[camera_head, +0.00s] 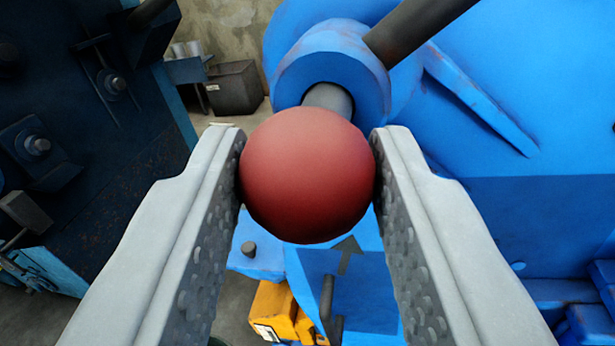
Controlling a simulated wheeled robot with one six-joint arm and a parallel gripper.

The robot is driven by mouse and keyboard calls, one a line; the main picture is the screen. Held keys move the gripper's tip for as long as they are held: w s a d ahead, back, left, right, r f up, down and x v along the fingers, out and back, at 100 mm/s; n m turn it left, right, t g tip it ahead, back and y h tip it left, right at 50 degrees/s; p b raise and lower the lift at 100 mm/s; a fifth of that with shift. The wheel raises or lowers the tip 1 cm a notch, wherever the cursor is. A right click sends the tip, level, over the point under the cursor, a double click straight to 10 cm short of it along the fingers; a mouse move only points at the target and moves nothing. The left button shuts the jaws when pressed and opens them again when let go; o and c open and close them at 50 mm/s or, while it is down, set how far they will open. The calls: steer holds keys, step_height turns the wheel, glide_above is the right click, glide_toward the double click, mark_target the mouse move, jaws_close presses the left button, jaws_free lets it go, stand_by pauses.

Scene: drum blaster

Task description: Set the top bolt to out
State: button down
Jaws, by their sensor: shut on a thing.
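A red ball knob (307,175) sits in the middle of the view, on the end of a short grey rod (330,97). The rod comes out of a blue round collar (345,65) on the blue machine. My gripper (307,170) is shut on the red knob, with one grey textured finger against its left side and the other against its right side. How far the rod stands out is partly hidden behind the knob. No writing shows that names this as the top bolt.
A dark bar (415,30) slants up right from the collar. Blue machine body (550,220) fills the right. A dark blue machine with bolts (110,85) stands at the left. A yellow part (280,310) lies below, and a dark box (235,88) stands on the floor behind.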

steer(key=shift+w+a+r, duration=0.15)
steer(key=shift+a+r, duration=0.25)
steer(key=shift+r, duration=0.05)
steer(key=w+a+r, duration=0.7)
steer(key=w+r, duration=0.2)
steer(key=r, duration=0.1)
steer(key=shift+a, duration=0.3)
steer(key=c, duration=1.1)
jaws_free()
steer(key=shift+w+a+f, duration=0.15)
steer(key=shift+w, duration=0.1)
steer(key=shift+o, duration=0.5)
steer(key=shift+w+f, duration=0.2)
steer(key=shift+w, duration=0.1)
steer(key=shift+f, duration=0.1)
